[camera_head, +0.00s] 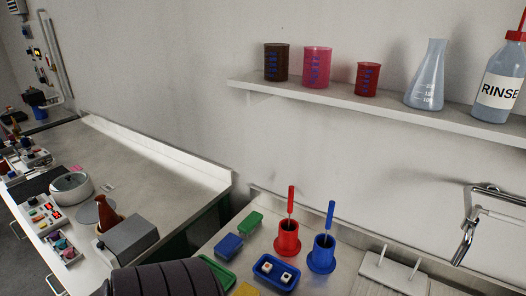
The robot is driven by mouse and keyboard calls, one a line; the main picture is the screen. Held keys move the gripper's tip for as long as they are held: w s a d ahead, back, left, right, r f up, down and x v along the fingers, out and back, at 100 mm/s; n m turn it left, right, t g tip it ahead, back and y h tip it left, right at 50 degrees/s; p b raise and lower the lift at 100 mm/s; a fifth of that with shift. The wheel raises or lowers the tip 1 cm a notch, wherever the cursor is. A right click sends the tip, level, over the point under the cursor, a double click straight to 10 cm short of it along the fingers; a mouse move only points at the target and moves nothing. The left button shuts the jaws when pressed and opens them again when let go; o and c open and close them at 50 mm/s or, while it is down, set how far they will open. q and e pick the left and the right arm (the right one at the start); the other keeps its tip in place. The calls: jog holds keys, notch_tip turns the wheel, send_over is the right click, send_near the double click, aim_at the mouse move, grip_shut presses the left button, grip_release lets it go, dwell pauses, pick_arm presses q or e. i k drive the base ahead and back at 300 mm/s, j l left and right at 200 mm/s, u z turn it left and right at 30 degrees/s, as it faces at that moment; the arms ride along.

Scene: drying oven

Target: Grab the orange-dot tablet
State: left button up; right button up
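Two small white tablets sit in a blue tray (262,280) on the counter at the bottom middle. The left tablet (267,267) seems to have a reddish or orange mark on top. Neither of my grippers shows in the head view.
A red holder (287,242) and a blue holder (322,256), each with an upright handle, stand behind the tray. Blue (229,246) and green (250,223) blocks lie to its left. A dark ribbed shape covers the bottom left. A shelf (390,103) with beakers and bottles hangs above.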

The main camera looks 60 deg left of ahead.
aim_at(267, 267)
jog(key=k+u, duration=0.1)
jog(key=u, duration=1.8)
